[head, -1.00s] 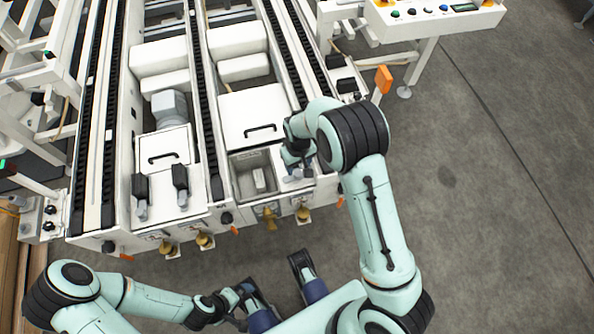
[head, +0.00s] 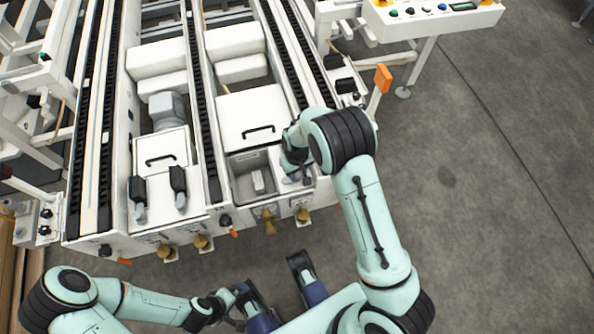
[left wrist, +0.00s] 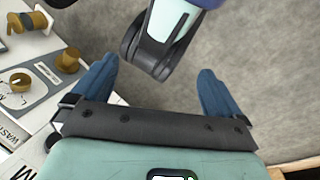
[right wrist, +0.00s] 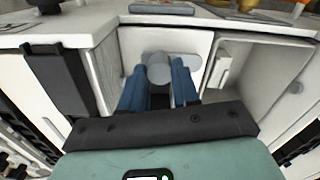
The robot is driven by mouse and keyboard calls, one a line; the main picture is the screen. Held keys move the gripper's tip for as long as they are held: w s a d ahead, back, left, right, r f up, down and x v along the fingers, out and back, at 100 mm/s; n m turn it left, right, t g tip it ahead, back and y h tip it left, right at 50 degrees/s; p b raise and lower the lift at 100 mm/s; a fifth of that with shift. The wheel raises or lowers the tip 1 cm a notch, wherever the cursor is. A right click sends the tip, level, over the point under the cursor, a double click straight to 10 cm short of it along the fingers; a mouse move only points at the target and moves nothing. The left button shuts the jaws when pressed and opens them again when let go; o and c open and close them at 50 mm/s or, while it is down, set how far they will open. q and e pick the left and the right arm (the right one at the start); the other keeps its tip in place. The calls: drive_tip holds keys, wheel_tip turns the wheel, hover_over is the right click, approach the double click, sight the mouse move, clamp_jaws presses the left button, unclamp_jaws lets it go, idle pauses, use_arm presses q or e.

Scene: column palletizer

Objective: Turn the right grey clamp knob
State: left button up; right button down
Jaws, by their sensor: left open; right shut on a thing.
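The grey clamp knob (right wrist: 158,69) is a round, light grey piece between my right fingers in the right wrist view. My right gripper (right wrist: 158,85) is shut on it, with one blue finger on each side. In the head view my right gripper (head: 293,179) is low at the front of the right bay of the white machine, and its wrist hides most of the knob. My left gripper (left wrist: 156,72) is open and empty, with its blue fingers wide apart. In the head view it hangs near my base, in front of the machine.
An open recess (head: 257,181) with a grey block lies left of my right gripper. A white lid (head: 252,112) with a black handle is behind it. Brass knobs (head: 302,215) line the front edge. A control panel (head: 435,12) stands at the back right. Open floor lies to the right.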

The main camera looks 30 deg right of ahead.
use_arm(q)
drive_tip(key=shift+s+r, duration=0.1)
drive_tip(key=shift+s, duration=0.05)
use_arm(e)
drive_tip(key=m+p, duration=0.1)
drive_tip(key=m, duration=0.2)
drive_tip(key=shift+r+m+p, duration=0.1)
drive_tip(key=shift+m+p, duration=0.2)
drive_tip(key=shift+p, duration=0.05)
drive_tip(key=m+p, duration=0.1)
drive_tip(key=m, duration=0.2)
drive_tip(key=shift+m, duration=0.3)
drive_tip(key=m+p, duration=0.1)
drive_tip(key=m, duration=0.2)
drive_tip(key=shift+m+p, duration=0.3)
drive_tip(key=shift+p, duration=0.1)
drive_tip(key=m+p, duration=0.1)
drive_tip(key=m, duration=0.2)
drive_tip(key=shift+m, duration=0.3)
use_arm(q)
drive_tip(key=s+d+r+g+p, duration=0.1)
drive_tip(key=s+r, duration=0.2)
drive_tip(key=r, duration=0.3)
drive_tip(key=shift+s+g+p, duration=0.3)
drive_tip(key=shift+s, duration=0.1)
use_arm(e)
drive_tip(key=shift+m, duration=1.7)
use_arm(q)
drive_tip(key=shift+r, duration=0.1)
